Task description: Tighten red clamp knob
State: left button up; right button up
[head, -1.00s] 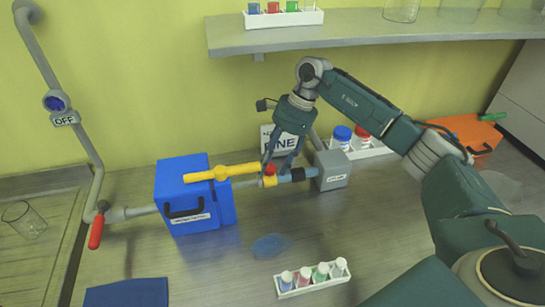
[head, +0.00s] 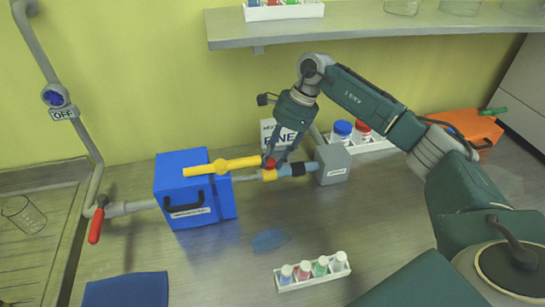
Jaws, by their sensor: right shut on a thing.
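The red clamp knob (head: 270,163) is small and sits on top of the yellow clamp (head: 269,175) on the pipe between the blue box and the grey box. My right gripper (head: 276,161) reaches down from above and is shut on the knob, with its fingers partly covering it. My left gripper is not in the head view.
The blue box (head: 182,165) carries a yellow lever (head: 221,166). A grey box (head: 333,163) ends the pipe at right. A rack of vials (head: 312,283) and a blue cloth (head: 126,290) lie in front. A shelf (head: 370,27) overhangs behind. An orange case (head: 468,131) lies at right.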

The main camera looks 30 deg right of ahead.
jog(key=m+b, duration=0.1)
jog(key=m, duration=0.1)
jog(key=m+t+b, duration=0.1)
jog(key=m, duration=0.1)
jog(key=shift+t+h, duration=0.3)
jog(key=m+b, duration=0.1)
jog(key=m, duration=0.1)
jog(key=m+t+h+b, duration=0.1)
jog(key=m+b, duration=0.1)
jog(key=shift+s+a+m, duration=0.15)
jog(key=shift+a+m, duration=0.05)
jog(key=shift+m, duration=0.1)
jog(key=m+h+b, duration=0.1)
jog(key=m, duration=0.1)
jog(key=m+b, duration=0.1)
jog(key=m, duration=0.1)
jog(key=shift+a+r+t+h, duration=0.15)
jog(key=shift+a+t+h, duration=0.05)
jog(key=shift+t+h, duration=0.2)
jog(key=shift+r+m+h+b, duration=0.1)
jog(key=shift+m+h+b, duration=0.65)
jog(key=shift+m, duration=1.05)
jog(key=o, duration=1)
jog(key=shift+o, duration=0.5)
jog(key=shift+a, duration=0.1)
jog(key=shift+s, duration=0.1)
jog(key=v, duration=1.1)
jog(key=shift+s+r, duration=0.25)
jog(key=shift+r, duration=0.1)
